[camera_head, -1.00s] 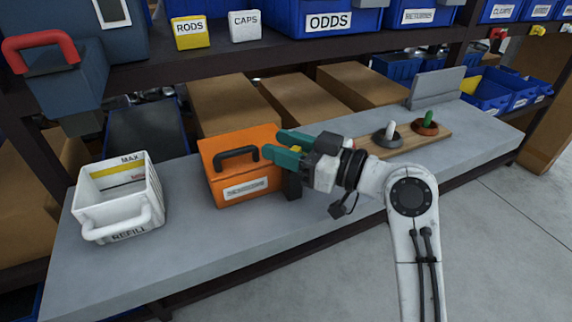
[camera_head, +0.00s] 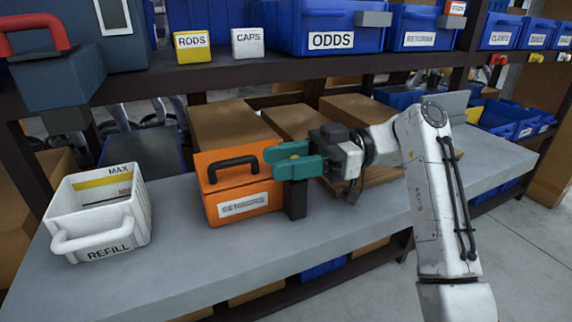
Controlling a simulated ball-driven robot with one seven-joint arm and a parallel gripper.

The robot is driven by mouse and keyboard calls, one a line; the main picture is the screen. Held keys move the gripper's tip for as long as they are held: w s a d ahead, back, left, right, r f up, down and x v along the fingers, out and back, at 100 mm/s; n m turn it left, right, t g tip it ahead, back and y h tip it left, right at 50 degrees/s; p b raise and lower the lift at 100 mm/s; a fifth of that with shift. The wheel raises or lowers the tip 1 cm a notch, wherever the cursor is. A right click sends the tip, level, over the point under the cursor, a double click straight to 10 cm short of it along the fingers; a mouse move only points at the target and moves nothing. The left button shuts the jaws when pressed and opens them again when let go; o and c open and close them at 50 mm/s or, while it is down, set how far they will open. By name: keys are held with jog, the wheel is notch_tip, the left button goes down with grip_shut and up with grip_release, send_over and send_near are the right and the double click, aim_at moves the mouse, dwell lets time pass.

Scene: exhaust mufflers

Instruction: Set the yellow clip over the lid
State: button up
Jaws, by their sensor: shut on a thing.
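The orange box (camera_head: 236,188) stands on the grey bench with a pale label on its front and a black handle (camera_head: 232,167) on its lid (camera_head: 215,160). My gripper (camera_head: 281,160) has teal fingers and is at the box's right upper edge, pointing left. A dark upright post (camera_head: 296,199) stands at the box's right side, below the fingers. I cannot tell whether the clip touches the lid.
A white bin (camera_head: 97,213) marked REFILL stands at the left of the bench (camera_head: 190,262). Brown cartons (camera_head: 228,125) stand behind the box. The shelf above holds blue bins (camera_head: 328,20). The bench front is clear.

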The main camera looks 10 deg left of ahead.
jog(key=shift+s+f+n+g+h, duration=0.1)
jog(key=shift+n+g+h, duration=0.45)
jog(key=shift+g, duration=0.25)
jog(key=o, duration=1)
